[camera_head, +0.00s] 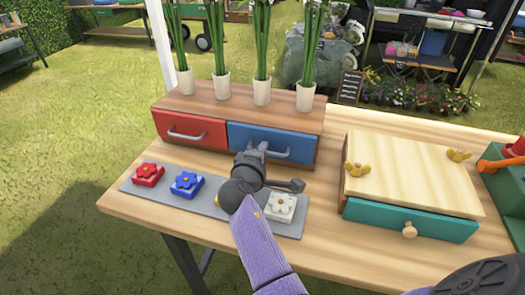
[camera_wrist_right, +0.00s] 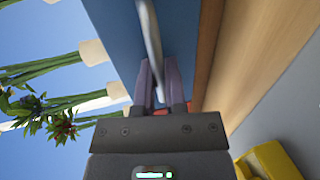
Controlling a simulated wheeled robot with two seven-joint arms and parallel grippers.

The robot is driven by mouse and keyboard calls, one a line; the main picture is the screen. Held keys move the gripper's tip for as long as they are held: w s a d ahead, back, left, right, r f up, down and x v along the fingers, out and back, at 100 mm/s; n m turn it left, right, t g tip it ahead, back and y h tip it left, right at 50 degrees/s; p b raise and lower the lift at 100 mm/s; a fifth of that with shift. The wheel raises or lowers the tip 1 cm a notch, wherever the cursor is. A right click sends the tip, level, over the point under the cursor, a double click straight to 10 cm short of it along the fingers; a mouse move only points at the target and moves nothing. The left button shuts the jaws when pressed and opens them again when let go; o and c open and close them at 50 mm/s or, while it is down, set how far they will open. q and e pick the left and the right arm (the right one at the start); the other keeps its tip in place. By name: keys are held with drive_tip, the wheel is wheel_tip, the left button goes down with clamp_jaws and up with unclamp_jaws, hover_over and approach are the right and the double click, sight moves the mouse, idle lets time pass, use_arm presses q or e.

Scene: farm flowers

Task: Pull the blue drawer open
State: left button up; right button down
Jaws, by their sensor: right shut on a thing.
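The blue drawer (camera_head: 248,141) is the right of two drawers in a low wooden cabinet (camera_head: 230,101). Its front looks about level with the red drawer (camera_head: 185,128) beside it. My right gripper (camera_head: 262,150) is at the blue drawer's front, by its silver bar handle (camera_head: 296,155). In the right wrist view the two fingers (camera_wrist_right: 158,82) are shut on the handle (camera_wrist_right: 150,35), against the blue front (camera_wrist_right: 178,30). The gripper hides part of the handle and drawer front in the head view. My left gripper is out of view.
White vases (camera_head: 262,92) with green stems stand on the cabinet. In front, a grey mat (camera_head: 213,208) holds red (camera_head: 148,175), blue (camera_head: 187,185) and white (camera_head: 281,208) flower blocks. A wooden box (camera_head: 405,170) with a teal drawer (camera_head: 380,215) stands to the right.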

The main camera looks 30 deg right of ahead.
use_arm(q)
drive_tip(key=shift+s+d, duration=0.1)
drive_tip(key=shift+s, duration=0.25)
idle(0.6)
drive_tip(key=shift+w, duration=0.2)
